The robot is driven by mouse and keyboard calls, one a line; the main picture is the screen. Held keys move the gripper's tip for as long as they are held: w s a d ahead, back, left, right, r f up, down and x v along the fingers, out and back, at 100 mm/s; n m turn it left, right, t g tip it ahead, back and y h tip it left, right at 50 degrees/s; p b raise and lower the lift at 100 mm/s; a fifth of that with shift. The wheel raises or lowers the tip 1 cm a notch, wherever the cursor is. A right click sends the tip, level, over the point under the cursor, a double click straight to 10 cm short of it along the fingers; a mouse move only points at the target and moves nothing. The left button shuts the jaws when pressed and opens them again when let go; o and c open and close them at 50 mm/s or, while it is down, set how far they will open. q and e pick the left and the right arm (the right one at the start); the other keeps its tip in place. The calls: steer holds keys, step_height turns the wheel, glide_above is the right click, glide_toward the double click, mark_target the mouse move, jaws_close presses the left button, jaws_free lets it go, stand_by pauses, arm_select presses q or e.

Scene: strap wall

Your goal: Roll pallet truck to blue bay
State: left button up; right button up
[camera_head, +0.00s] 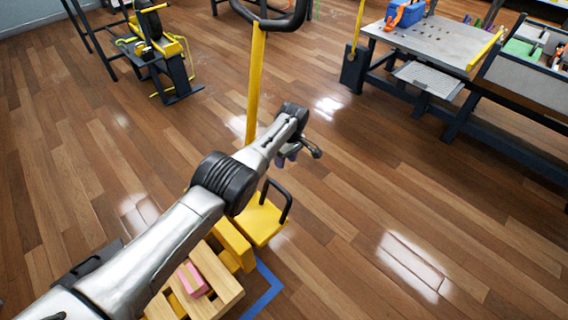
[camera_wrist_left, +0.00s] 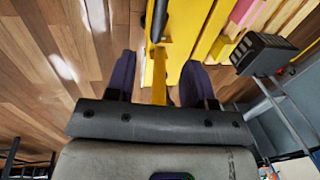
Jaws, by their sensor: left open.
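The yellow pallet truck (camera_head: 262,222) stands on the wood floor, with a tall yellow pole (camera_head: 256,85) topped by a black loop handle (camera_head: 270,22). A small black hoop (camera_head: 286,203) rises from its base. A wooden pallet (camera_head: 218,282) with a pink block (camera_head: 192,280) sits by the truck, partly hidden by my left arm. My left gripper (camera_head: 287,158) is open, just right of the pole in the head view. In the left wrist view, a yellow bar (camera_wrist_left: 160,75) shows between the spread purple fingers of the gripper (camera_wrist_left: 158,82); contact is not clear. My right gripper is not in view.
A blue floor line (camera_head: 265,290) runs beside the pallet. A workbench (camera_head: 440,45) with a blue toolbox (camera_head: 404,14) stands at upper right. A black-and-yellow machine (camera_head: 165,50) stands at upper left. The floor at centre right is clear.

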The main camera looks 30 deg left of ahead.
arm_select(q)
steer(key=shift+r, duration=0.3)
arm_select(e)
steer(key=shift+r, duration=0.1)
